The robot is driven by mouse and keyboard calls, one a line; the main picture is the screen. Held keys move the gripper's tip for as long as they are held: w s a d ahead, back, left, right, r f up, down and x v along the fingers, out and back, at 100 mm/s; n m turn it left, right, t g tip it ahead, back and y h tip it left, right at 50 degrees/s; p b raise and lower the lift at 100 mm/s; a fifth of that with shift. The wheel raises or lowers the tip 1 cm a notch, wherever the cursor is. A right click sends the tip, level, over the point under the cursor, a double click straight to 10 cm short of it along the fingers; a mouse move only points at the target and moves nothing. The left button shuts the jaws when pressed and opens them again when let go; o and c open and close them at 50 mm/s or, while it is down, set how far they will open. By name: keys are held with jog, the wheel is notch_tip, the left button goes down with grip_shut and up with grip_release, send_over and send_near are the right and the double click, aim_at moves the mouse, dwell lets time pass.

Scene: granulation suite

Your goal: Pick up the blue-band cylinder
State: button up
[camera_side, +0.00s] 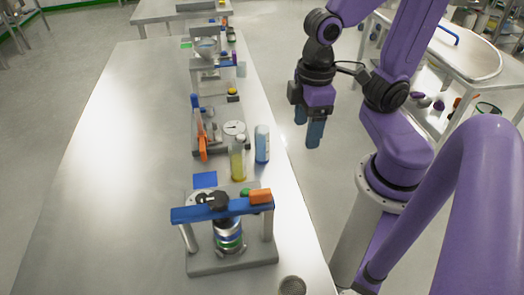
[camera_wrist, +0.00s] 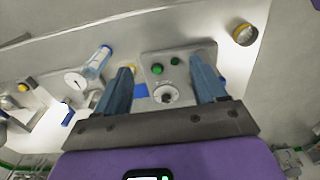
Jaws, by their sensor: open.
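A pale cylinder with blue on it (camera_side: 262,145) stands upright on the bench, beside a yellow-filled cylinder (camera_side: 238,163). A stack with blue and green bands (camera_side: 229,237) sits under the blue crossbar of a press; I cannot tell which of these is the blue-band cylinder. My gripper (camera_side: 314,133) is open and empty, with blue fingers pointing down, right of the bench edge and apart from the cylinders. In the wrist view my gripper (camera_wrist: 162,68) shows its two fingers well apart, with a clear blue-ended cylinder (camera_wrist: 97,62) to their left.
A gauge (camera_side: 234,128) and an orange-handled device (camera_side: 203,148) stand behind the cylinders. The bench's left side (camera_side: 115,170) is bare.

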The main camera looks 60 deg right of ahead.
jog(key=w+d+r+m, duration=0.1)
jog(key=w+d+m, duration=0.2)
jog(key=w+m, duration=0.75)
jog(key=m, duration=1)
send_over(262, 131)
jog(key=s+a, duration=0.1)
notch_tip(262, 131, down, 10)
jog(key=shift+a+f, duration=0.15)
jog(key=shift+f, duration=1.6)
jog(key=shift+a+f, duration=0.1)
jog(key=shift+f, duration=1.6)
grip_shut()
